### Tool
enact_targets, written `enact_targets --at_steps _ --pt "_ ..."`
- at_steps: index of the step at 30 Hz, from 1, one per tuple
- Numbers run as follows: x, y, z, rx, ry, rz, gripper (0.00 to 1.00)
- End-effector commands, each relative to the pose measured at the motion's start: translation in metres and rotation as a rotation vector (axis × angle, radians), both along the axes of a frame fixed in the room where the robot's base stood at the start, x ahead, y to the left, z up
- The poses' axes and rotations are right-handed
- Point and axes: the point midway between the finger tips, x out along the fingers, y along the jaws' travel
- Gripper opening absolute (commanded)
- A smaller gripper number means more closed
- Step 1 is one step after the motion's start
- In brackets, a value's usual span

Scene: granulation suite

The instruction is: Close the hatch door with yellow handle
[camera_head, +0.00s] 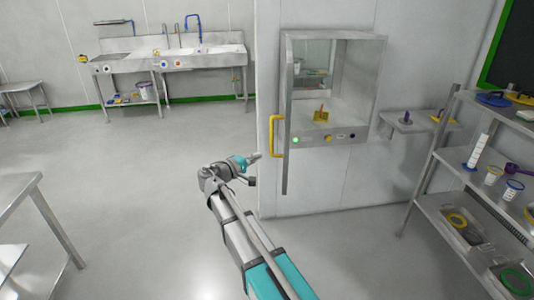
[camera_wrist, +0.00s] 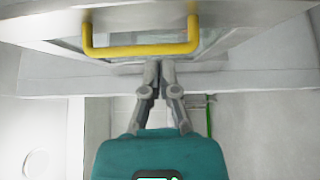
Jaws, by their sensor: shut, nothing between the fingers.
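The hatch door (camera_head: 287,100) stands open from the left side of the metal pass-through hatch (camera_head: 358,100); it is seen nearly edge-on in the head view. Its yellow handle (camera_head: 276,136) is on the door's left face. In the wrist view the handle (camera_wrist: 140,50) spans the upper part of the picture. My gripper (camera_head: 257,156) is shut and empty, left of the handle's lower end in the head view. In the wrist view my gripper's fingertips (camera_wrist: 159,62) lie together just below the handle bar. I cannot tell whether they touch the door.
A sink bench (camera_head: 170,58) is at the back left. The floor (camera_head: 130,200) left of the arm is clear.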

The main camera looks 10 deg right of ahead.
Motion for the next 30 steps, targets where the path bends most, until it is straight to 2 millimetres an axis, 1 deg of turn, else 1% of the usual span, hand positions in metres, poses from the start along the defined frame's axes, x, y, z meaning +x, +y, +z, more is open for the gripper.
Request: enact_targets --at_steps 8,21,25,30 --pt "0.013 -0.021 0.0 0.001 0.001 -0.003 0.0" --pt "0.045 -0.069 0.0 0.001 0.001 -0.003 0.0" --pt "0.05 -0.077 0.0 0.001 0.001 -0.003 0.0" --pt "0.053 -0.082 0.0 0.001 0.001 -0.002 0.0"
